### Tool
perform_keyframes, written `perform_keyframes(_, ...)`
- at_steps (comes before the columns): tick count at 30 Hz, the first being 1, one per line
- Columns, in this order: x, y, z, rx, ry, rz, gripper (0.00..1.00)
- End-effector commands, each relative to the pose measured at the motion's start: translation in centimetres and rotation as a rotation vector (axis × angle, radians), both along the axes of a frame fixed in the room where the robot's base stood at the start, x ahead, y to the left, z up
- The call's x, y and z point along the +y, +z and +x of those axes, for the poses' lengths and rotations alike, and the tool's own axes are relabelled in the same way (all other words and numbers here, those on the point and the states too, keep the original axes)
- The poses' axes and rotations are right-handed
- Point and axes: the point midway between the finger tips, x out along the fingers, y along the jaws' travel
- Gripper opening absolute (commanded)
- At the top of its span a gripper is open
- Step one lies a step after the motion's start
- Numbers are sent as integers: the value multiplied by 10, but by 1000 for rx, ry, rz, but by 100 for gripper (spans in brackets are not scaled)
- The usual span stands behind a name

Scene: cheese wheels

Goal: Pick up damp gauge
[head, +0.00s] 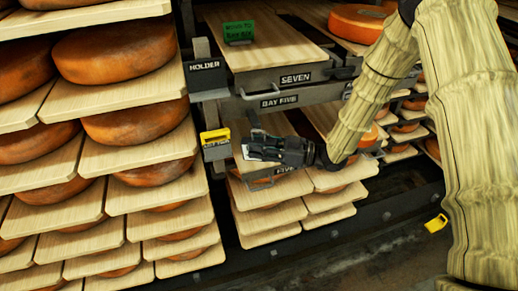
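No thing in view carries a label that I can read as damp gauge. A small yellow piece (214,137) with unreadable dark lettering sits at the shelf edge below the HOLDER bracket; I cannot tell if it is the gauge. Another small yellow piece (436,223) is low at the right, by the dark rail. My gripper (247,147) points left in front of the lower boards, a little right of the first yellow piece and apart from it in the picture. Its fingers are dark and small, and I cannot tell if they are open or hold anything.
Racks of boards with orange cheese wheels (117,58) fill the left. A grey HOLDER bracket (206,77) juts out above my gripper. A shelf board (265,43) marked SEVEN bears a green tag (238,31). A dark rail (370,215) runs below; floor shows at the lower right.

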Motion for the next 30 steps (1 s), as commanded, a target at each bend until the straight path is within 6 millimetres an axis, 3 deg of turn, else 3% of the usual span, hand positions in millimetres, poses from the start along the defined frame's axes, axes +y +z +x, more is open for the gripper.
perform_keyframes(1, 0, 0, 0, 0, 0, 0, 13)
perform_keyframes(3, 0, 0, 0, 0, 0, 0, 2)
perform_keyframes(5, 0, 0, 0, 0, 0, 0, 0)
perform_keyframes(14, 0, 3, 0, -1, 0, 1, 0)
perform_keyframes(20, 0, 15, 0, -2, 0, 1, 0)
perform_keyframes(30, -25, 13, -75, 2, -2, 1, 0)
